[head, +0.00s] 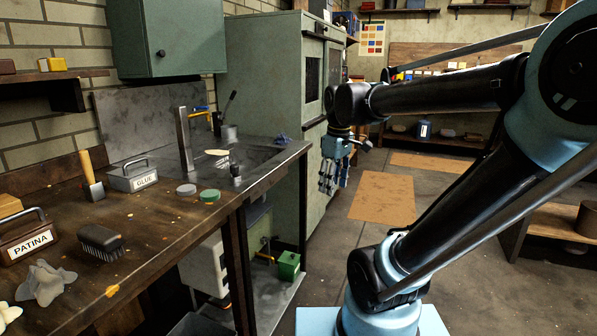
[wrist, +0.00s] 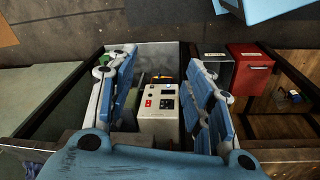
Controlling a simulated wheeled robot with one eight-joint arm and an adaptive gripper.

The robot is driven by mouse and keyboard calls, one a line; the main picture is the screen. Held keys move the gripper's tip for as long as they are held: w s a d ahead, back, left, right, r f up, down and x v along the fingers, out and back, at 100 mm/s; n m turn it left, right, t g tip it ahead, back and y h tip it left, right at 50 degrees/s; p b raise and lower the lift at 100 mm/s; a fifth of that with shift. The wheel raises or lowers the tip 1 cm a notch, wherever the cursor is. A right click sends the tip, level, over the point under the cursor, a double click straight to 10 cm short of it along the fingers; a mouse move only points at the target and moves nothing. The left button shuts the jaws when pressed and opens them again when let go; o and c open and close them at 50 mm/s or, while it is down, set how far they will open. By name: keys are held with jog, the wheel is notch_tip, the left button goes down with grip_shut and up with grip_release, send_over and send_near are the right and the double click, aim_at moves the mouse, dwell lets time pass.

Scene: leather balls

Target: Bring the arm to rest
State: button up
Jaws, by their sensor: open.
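My gripper (head: 328,187) hangs fingers-down from my outstretched arm in the head view. It is off the right end of the workbench, in front of the green cabinet, in open air. In the wrist view my gripper (wrist: 160,66) shows its two blue-padded fingers spread wide apart. Nothing is held between them. A pale box with red and black marks (wrist: 160,115) lies beyond the gap, apart from the fingers.
The wooden workbench (head: 170,240) on the left holds a PATINA box (head: 28,240), a brush (head: 100,240), a GLUE box (head: 133,178) and round tins. The tall green cabinet (head: 262,75) stands behind. Open floor with brown mats (head: 383,197) lies right of the gripper.

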jog(key=s+d+f+m, duration=0.4)
jog(key=s+f+m, duration=0.1)
jog(key=f, duration=0.2)
jog(key=s+d+f+m, duration=0.4)
jog(key=s+f, duration=0.2)
jog(key=f, duration=0.1)
jog(key=shift+s+d+f+m+t, duration=0.15)
jog(key=shift+d+f+m+t, duration=0.15)
jog(key=shift+f+m+t, duration=0.1)
jog(key=shift+w+f, duration=0.2)
jog(key=shift+w, duration=0.2)
